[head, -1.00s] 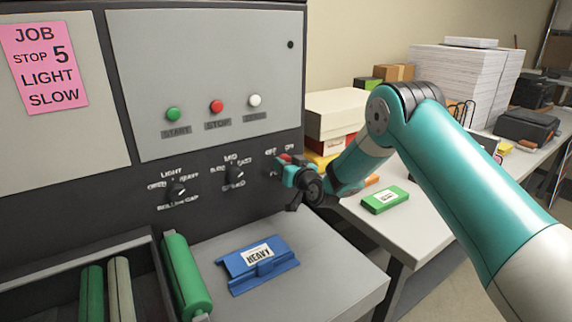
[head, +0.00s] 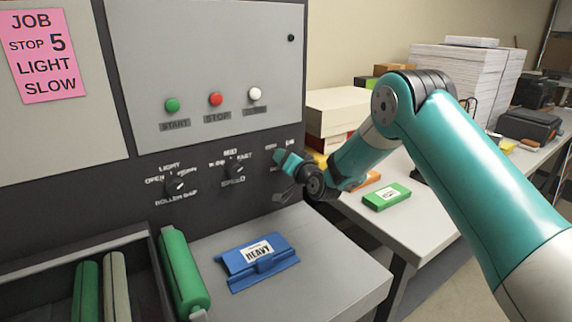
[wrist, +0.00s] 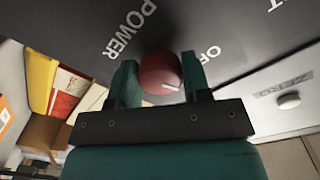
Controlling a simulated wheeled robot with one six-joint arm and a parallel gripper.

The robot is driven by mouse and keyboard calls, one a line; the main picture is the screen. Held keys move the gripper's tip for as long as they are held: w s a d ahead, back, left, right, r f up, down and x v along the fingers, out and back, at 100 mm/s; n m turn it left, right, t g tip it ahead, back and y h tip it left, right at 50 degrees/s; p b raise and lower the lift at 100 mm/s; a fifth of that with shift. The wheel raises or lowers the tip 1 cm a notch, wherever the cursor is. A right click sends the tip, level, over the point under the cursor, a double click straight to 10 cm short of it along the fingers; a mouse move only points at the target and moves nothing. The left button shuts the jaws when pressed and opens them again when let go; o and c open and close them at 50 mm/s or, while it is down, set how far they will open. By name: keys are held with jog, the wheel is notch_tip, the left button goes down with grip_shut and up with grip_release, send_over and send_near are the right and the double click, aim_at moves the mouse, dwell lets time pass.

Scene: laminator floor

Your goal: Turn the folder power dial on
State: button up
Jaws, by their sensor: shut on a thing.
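The folder power dial (wrist: 158,70) is a round red knob with a white pointer line on the dark panel. In the wrist view it sits between the two teal fingers of my gripper (wrist: 160,75), which is shut on it. The pointer line is toward the lower right of the knob in that view. The word POWER (wrist: 130,30) is left of the knob and OFF (wrist: 209,54) is to its upper right. In the head view my gripper (head: 284,162) is at the panel's right edge and hides the dial. The ON label cannot be read.
Two black dials, roller gap (head: 175,186) and speed (head: 235,170), are left of my gripper. Start, stop and white buttons (head: 255,94) are above. A blue HEAVY block (head: 256,262) lies on the ledge. A side table (head: 417,205) holds boxes and paper.

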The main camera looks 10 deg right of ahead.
jog(key=m+b, duration=0.1)
jog(key=m, duration=1)
jog(key=shift+r+m+b, duration=0.1)
jog(key=shift+m+b, duration=0.2)
dwell(0.5)
jog(key=o, duration=0.9)
jog(key=b+v, duration=0.2)
jog(key=v, duration=0.3)
jog(key=b+v, duration=0.3)
jog(key=v, duration=0.3)
jog(key=b+v, duration=0.3)
jog(key=v, duration=0.3)
jog(key=shift+s+d+r, duration=0.15)
jog(key=shift+d+r, duration=0.15)
jog(key=shift+d, duration=0.05)
